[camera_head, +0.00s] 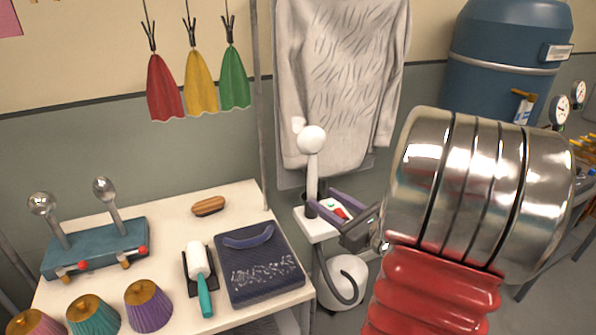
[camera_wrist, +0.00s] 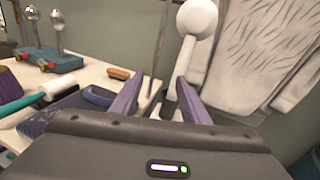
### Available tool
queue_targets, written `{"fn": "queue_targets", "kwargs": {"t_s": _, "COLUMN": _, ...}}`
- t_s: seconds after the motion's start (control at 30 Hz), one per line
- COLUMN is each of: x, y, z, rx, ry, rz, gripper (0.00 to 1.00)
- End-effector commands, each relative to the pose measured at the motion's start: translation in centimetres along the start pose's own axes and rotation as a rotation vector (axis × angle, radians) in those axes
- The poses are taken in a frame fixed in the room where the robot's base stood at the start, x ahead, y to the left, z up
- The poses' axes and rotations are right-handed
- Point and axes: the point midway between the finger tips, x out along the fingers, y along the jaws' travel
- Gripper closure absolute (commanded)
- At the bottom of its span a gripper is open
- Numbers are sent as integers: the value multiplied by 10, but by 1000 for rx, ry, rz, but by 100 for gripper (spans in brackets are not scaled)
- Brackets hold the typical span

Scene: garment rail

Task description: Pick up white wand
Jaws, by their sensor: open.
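The white wand (camera_head: 312,142) has a round white head, a pale shaft and a dark lower part. It stands upright at a small white shelf (camera_head: 314,226) right of the table, in front of the grey sweater. My gripper (camera_head: 318,203) has purple fingers and comes in from the right at the wand's lower part. In the wrist view the wand (camera_wrist: 197,18) rises beyond my gripper (camera_wrist: 160,82), its shaft closer to the right finger. The fingers are apart and do not grip it. Whether one touches the shaft I cannot tell.
A grey sweater (camera_head: 340,75) hangs close behind the wand. A white round canister (camera_head: 347,275) with a dark hose stands below. A rail post (camera_head: 259,110) stands nearby.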

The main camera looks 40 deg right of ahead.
Motion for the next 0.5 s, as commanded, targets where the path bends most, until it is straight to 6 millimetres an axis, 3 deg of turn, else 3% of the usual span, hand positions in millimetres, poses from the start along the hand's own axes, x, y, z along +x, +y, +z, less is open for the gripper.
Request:
{"fn": "queue_targets", "kwargs": {"t_s": 0.03, "x": -7, "y": -16, "z": -4, "rx": 30, "ry": -11, "rz": -49, "gripper": 59}}
{"fn": "queue_targets", "kwargs": {"t_s": 0.13, "x": -15, "y": -33, "z": -7, "rx": 63, "ry": -29, "rz": -103, "gripper": 59}}
{"fn": "queue_targets", "kwargs": {"t_s": 0.5, "x": -16, "y": -37, "z": -6, "rx": 69, "ry": -33, "rz": -114, "gripper": 59}}
